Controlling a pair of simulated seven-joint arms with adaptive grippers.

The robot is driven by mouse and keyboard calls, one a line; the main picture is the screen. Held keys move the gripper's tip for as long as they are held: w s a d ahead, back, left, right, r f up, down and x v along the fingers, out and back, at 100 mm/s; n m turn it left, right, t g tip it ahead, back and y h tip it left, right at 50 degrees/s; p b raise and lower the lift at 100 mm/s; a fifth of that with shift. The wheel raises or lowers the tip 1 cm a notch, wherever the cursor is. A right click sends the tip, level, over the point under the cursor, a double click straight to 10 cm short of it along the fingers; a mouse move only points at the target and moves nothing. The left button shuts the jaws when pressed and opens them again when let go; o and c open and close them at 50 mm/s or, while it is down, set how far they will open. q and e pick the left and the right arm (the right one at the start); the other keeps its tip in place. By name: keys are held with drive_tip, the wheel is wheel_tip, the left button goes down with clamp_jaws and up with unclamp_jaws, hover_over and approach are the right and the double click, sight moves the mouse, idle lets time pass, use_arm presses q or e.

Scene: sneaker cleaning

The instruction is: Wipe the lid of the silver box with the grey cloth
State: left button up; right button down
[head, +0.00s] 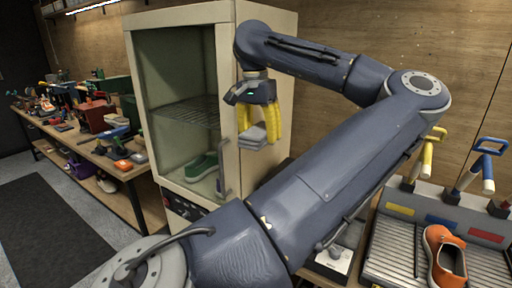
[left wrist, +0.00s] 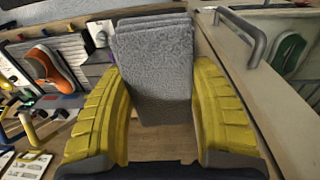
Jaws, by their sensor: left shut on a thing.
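My left gripper (head: 258,124), with yellow fingers, is shut on the grey cloth (head: 266,133) and holds it in the air in front of the cream cabinet. In the left wrist view the folded grey cloth (left wrist: 154,75) sits between the two yellow fingers of my left gripper (left wrist: 160,110), its layers showing at the top. I cannot make out the silver box for sure; my arm covers much of the bench in the head view. My right gripper is not in view.
The cream cabinet (head: 276,95) holds a green shoe (head: 202,166); its handle (left wrist: 247,38) is close to the cloth in the wrist view. An orange shoe (head: 441,258) is on the ribbed tray (head: 392,248) at right, below upright yellow and blue-handled brushes. A cluttered workbench (head: 112,161) stands at left.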

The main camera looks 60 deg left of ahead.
use_arm(q)
drive_tip(key=w+a+f+m, duration=0.2)
drive_tip(key=w+a, duration=0.3)
drive_tip(key=w, duration=0.4)
drive_tip(key=w+f+m, duration=0.1)
drive_tip(key=w+f, duration=0.3)
drive_tip(key=w, duration=0.2)
drive_tip(key=w+f+m, duration=0.2)
drive_tip(key=w+f, duration=0.3)
drive_tip(key=w, duration=0.1)
drive_tip(key=w+a+f+m, duration=0.1)
drive_tip(key=w+f+m, duration=0.1)
drive_tip(key=w+f, duration=0.3)
drive_tip(key=shift+w+a+g, duration=0.1)
drive_tip(key=shift+w+g, duration=0.2)
drive_tip(key=shift+w, duration=0.55)
drive_tip(key=shift+f, duration=2.6)
drive_tip(key=shift+f, duration=0.85)
drive_tip(key=shift+s+d+r, duration=0.1)
drive_tip(key=shift+s+d, duration=0.45)
drive_tip(key=shift+s, duration=0.35)
drive_tip(key=shift+s+d, duration=0.5)
drive_tip(key=shift+s, duration=0.4)
drive_tip(key=shift+s+d, duration=0.35)
drive_tip(key=shift+s, duration=0.3)
drive_tip(key=shift+s+d, duration=0.4)
drive_tip(key=shift+s, duration=0.2)
drive_tip(key=shift+s+d, duration=0.35)
drive_tip(key=shift+s, duration=0.3)
